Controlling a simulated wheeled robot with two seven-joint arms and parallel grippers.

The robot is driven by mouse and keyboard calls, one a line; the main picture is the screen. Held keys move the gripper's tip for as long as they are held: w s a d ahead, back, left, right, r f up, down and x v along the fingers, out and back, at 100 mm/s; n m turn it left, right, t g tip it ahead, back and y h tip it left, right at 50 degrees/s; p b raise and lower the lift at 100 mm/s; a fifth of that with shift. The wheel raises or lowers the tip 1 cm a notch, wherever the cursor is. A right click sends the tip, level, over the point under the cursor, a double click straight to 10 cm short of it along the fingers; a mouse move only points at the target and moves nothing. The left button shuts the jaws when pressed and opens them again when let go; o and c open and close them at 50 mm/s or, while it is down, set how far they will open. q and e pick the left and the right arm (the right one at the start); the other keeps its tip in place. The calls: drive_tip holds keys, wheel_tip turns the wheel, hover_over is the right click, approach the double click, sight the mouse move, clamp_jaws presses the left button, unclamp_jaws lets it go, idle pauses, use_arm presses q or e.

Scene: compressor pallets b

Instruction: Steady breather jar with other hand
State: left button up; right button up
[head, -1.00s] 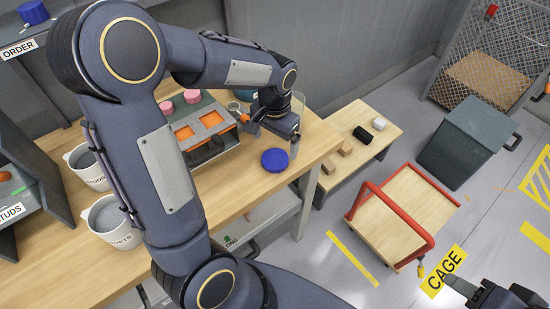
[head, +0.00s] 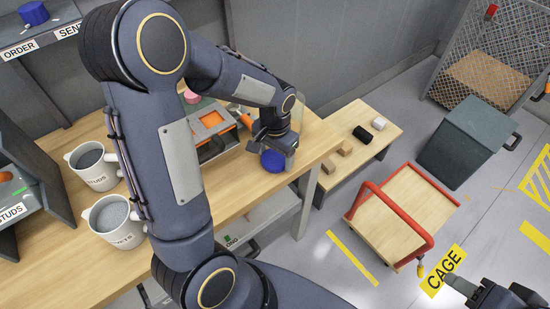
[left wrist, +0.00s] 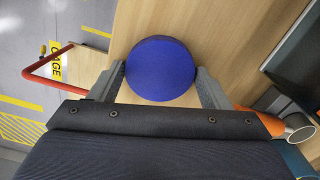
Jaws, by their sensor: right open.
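A round blue disc-shaped piece (head: 272,161) lies on the workbench near its right end; I cannot tell whether it is the lid of the breather jar. In the left wrist view the blue piece (left wrist: 160,68) shows between my two fingers. My left gripper (head: 276,150) is open just above it, one finger on each side; the left finger looks close to its rim. The fingers (left wrist: 161,85) do not clearly press on it. My right gripper (head: 470,292) is open and empty over the floor at the lower right, far from the bench.
A grey fixture with orange insets (head: 210,125) stands left of my left gripper. Two white cups (head: 92,165) stand at the bench's left. A low bench (head: 362,148) holds small blocks. A red-handled cart (head: 405,215), a dark bin (head: 468,140) and a mesh cage stand right.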

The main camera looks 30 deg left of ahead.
use_arm(q)
drive_tip(key=shift+c, duration=1.2)
drive_tip(key=shift+r, duration=0.1)
drive_tip(key=shift+r, duration=0.55)
drive_tip(key=s+d+r+b, duration=0.1)
drive_tip(key=s+d+r, duration=0.4)
drive_tip(key=d+r, duration=0.6)
drive_tip(key=shift+d+r, duration=0.4)
drive_tip(key=shift+d, duration=0.65)
